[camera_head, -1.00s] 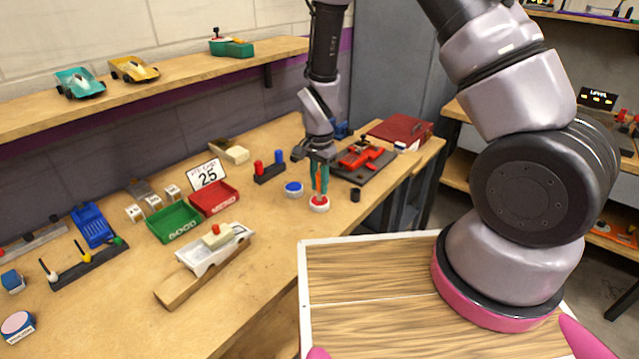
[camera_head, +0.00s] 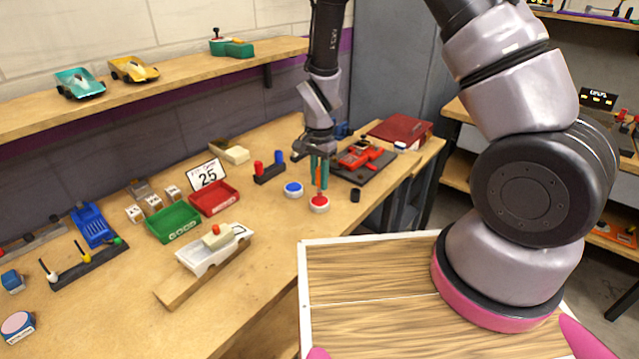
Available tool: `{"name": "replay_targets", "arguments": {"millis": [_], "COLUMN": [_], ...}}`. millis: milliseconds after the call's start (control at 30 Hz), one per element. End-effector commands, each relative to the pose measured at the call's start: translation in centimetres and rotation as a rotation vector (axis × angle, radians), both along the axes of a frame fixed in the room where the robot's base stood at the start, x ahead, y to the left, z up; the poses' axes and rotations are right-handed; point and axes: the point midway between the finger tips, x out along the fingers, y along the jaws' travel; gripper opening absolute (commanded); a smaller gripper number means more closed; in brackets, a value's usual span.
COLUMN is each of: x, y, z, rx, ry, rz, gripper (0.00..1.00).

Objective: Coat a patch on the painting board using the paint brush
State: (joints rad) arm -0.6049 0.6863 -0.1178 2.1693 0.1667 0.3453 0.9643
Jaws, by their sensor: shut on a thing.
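My gripper (camera_head: 319,172) has teal fingers pointing down at the far right end of the bench. It is shut on a thin orange-handled paint brush (camera_head: 320,181). The brush is upright, its lower end at or just above a white-rimmed pot of red paint (camera_head: 319,204); I cannot tell whether it touches. A pot of blue paint (camera_head: 293,190) stands just left of it. A white car body (camera_head: 213,252) sits on a pale wooden board (camera_head: 180,289) nearer the front; I cannot tell for certain which thing is the painting board.
A green tray (camera_head: 173,224) and a red tray (camera_head: 214,200) stand mid-bench. A dark rack (camera_head: 88,266) holds several coloured pegs at left. A red clamp-like tool (camera_head: 366,155) on a dark base is right of my gripper. The bench front is mostly clear.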

Motion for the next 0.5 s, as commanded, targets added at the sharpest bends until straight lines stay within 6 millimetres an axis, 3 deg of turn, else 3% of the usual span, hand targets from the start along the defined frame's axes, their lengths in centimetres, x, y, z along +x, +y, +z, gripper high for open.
{"name": "replay_targets", "arguments": {"millis": [500], "x": [0.0], "y": [0.1], "z": [4.3], "rx": [0.001], "ry": [-0.001], "rz": [0.000], "gripper": [0.00]}}
